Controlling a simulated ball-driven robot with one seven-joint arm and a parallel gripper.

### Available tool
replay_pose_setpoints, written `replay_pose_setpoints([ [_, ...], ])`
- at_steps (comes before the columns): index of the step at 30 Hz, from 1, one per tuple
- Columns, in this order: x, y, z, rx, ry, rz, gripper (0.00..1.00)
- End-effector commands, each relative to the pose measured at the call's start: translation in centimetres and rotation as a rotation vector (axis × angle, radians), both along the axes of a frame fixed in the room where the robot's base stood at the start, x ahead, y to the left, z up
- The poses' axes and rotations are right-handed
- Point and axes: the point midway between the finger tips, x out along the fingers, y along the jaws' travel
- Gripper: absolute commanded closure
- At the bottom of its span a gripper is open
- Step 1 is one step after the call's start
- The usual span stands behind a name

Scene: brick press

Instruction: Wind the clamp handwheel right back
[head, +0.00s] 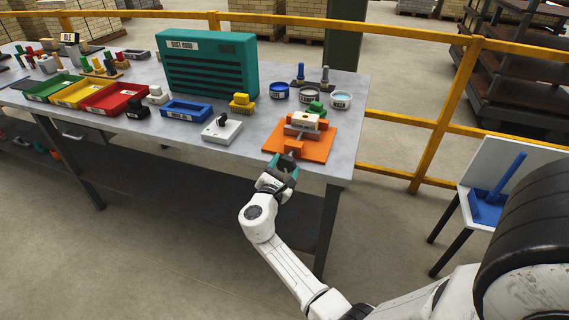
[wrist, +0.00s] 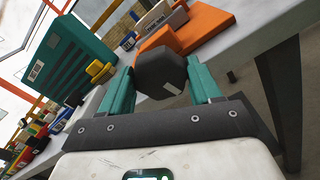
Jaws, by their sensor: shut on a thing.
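The clamp has an orange base plate (head: 318,147) on the front right part of the table, with a grey jaw block, a pale brick (head: 304,119) and a green part on top. It also shows in the wrist view (wrist: 196,25). The clamp handwheel (wrist: 160,72) is a dark, many-sided knob with a white mark on its face, at the clamp's near side. My gripper (head: 279,173) is at the table's front edge, shut on the handwheel. In the wrist view its two teal fingers (wrist: 161,80) lie on either side of the knob. The screw is mostly hidden.
Left of the clamp is a white box with a black knob (head: 222,131). Behind it are round tins (head: 309,95) and a teal dust hood (head: 207,65). Coloured trays (head: 115,98) stand farther left. A side stand with a blue dustpan (head: 487,207) is at right.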

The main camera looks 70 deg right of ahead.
Motion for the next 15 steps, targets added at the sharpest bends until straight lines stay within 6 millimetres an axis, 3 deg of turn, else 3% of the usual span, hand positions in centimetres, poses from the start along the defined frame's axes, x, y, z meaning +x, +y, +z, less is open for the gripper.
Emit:
replay_pose_setpoints([
  [15, 0.16, 0.11, 0.05, -0.034, 0.495, 0.004, 0.67],
])
